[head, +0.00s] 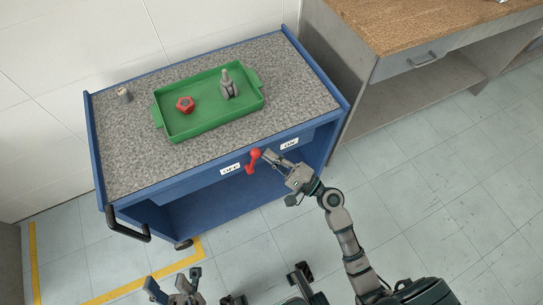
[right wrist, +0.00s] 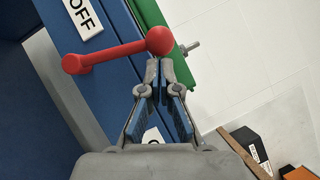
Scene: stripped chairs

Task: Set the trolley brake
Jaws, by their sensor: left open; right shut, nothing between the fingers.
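The trolley (head: 210,175) is blue with a speckled grey top. Its red brake lever (head: 252,163) is on the front edge, between the OFF label (head: 230,168) and the ON label (head: 289,144). In the right wrist view the lever (right wrist: 115,54) has a large ball at one end and a smaller knob at the other, with the OFF label (right wrist: 82,15) beside it. My right gripper (right wrist: 157,78) is shut and empty, its tips close below the large ball; contact is unclear. In the head view it is right of the lever (head: 268,157). My left gripper (head: 177,281) is open, low in front of the trolley.
A green tray (head: 190,132) on the trolley holds a red knob-like part (head: 185,104) and a grey part (head: 228,85). A small cylinder (head: 124,95) stands at the back left. A wooden-topped bench (head: 430,25) is at the right. Yellow tape (head: 150,283) marks the floor.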

